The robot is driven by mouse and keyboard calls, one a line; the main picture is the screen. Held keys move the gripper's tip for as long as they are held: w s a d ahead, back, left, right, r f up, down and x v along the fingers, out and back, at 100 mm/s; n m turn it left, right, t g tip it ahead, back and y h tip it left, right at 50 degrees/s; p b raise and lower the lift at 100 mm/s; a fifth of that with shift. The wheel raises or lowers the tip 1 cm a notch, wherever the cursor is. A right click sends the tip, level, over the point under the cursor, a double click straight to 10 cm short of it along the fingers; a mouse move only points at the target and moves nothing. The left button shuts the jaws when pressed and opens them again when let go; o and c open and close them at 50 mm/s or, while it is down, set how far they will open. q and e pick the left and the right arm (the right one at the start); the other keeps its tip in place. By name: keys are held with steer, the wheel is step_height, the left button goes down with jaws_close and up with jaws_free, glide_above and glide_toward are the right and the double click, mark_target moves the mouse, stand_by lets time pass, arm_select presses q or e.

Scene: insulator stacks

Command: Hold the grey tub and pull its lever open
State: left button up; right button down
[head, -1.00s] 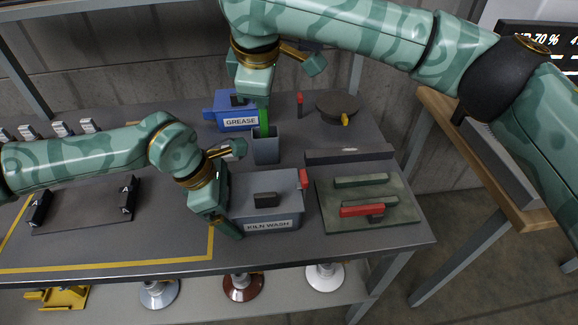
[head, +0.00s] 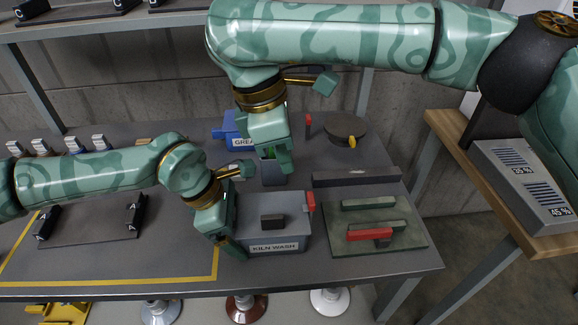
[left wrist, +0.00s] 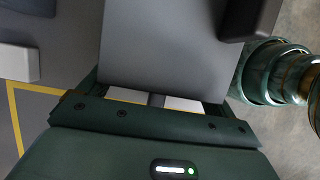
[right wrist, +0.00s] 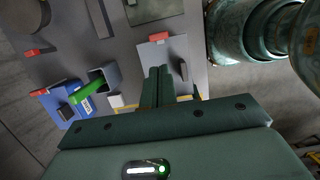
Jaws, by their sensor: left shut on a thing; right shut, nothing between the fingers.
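The grey tub (head: 288,232), labelled KILN WASH, stands upright near the table's front edge. Its red lever (head: 311,201) is on its right side and also shows in the right wrist view (right wrist: 158,37). My left gripper (head: 232,248) is shut on the tub's left side; the tub fills the upper middle of the left wrist view (left wrist: 165,50). My right gripper (head: 286,167) is shut and empty, above and behind the tub, apart from the lever. Its closed fingers point toward the tub in the right wrist view (right wrist: 157,75).
A grey cup (head: 273,178) with a green-handled thing stands behind the tub, partly hidden by my right gripper. A dark bar (head: 356,177) and a green plate with a red handle (head: 369,234) lie to the right.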

glide_above(302, 209)
steer(key=a, duration=0.1)
steer(key=x, duration=0.2)
steer(key=a+x, duration=0.1)
steer(key=x, duration=0.2)
steer(key=a+x, duration=0.1)
steer(key=x, duration=0.2)
steer(key=shift+f, duration=0.25)
steer(key=shift+d+y, duration=0.4)
steer(key=shift+d, duration=0.15)
steer(key=d+f+y, duration=0.1)
steer(key=d+y, duration=0.5)
steer(key=d+f+y, duration=0.1)
steer(key=d+y, duration=0.2)
steer(key=shift+s+d+f+y, duration=0.1)
steer(key=shift+d+f+y, duration=0.1)
steer(key=shift+f+y, duration=0.2)
steer(key=shift+d+f+y, duration=0.35)
steer(key=shift+d+y, duration=0.15)
steer(key=shift+a, duration=0.2)
